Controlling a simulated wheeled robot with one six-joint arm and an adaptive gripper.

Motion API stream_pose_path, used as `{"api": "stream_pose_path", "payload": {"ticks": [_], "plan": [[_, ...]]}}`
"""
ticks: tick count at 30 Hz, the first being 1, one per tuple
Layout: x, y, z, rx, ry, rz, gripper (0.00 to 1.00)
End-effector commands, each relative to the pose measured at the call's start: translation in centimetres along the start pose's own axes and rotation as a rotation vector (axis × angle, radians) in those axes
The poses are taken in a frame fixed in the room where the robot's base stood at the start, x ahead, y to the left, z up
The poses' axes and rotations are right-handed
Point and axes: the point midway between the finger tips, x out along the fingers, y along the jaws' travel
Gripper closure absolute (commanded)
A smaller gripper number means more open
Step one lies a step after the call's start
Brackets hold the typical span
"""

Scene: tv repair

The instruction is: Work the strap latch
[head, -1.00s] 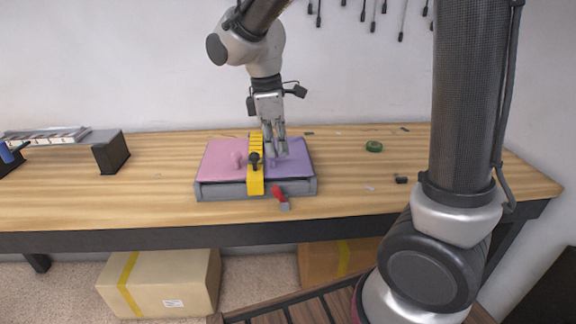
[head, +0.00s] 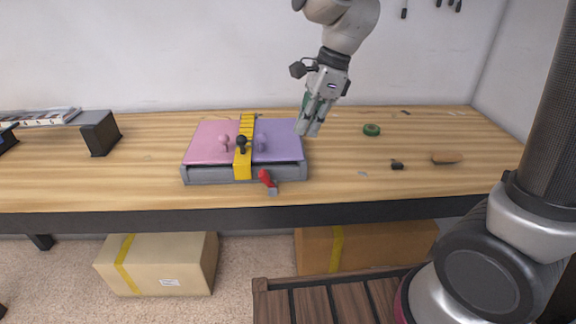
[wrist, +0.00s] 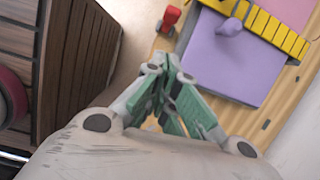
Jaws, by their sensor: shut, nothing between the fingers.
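A yellow strap (head: 243,160) lies across the middle of a grey box (head: 212,174) with a pink panel (head: 208,150) on the left and a purple panel (head: 285,141) on the right. A black knob (head: 241,143) stands on the strap. A red lever (head: 265,177) sits at the box's front edge, right of the strap. My gripper (head: 309,130) is shut and empty, above the table at the box's right side, apart from the strap and lever. In the wrist view the strap (wrist: 268,25), purple panel (wrist: 228,62) and red lever (wrist: 170,18) lie beyond the fingers (wrist: 172,100).
On the wooden table (head: 335,180), a green tape roll (head: 371,130), a small black part (head: 397,166) and a tan piece (head: 447,158) lie to the right. Cardboard boxes (head: 158,265) sit under the table.

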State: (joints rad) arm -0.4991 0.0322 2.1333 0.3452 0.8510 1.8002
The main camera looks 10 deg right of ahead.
Motion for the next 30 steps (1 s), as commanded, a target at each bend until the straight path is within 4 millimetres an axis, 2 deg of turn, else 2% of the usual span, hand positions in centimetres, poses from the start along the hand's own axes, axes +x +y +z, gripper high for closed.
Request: {"api": "stream_pose_path", "payload": {"ticks": [5,8,20,24,30], "plan": [[0.5,0.0,0.0,0.094,0.001,0.000,1.00],[1.6,0.0,0.0,0.095,0.002,0.002,1.00],[9.8,0.1,-0.1,0.092,0.004,0.003,1.00],[11.5,-0.1,1.4,0.090,0.002,0.002,1.00],[12.7,-0.3,2.6,0.091,0.001,0.000,1.00]]}}
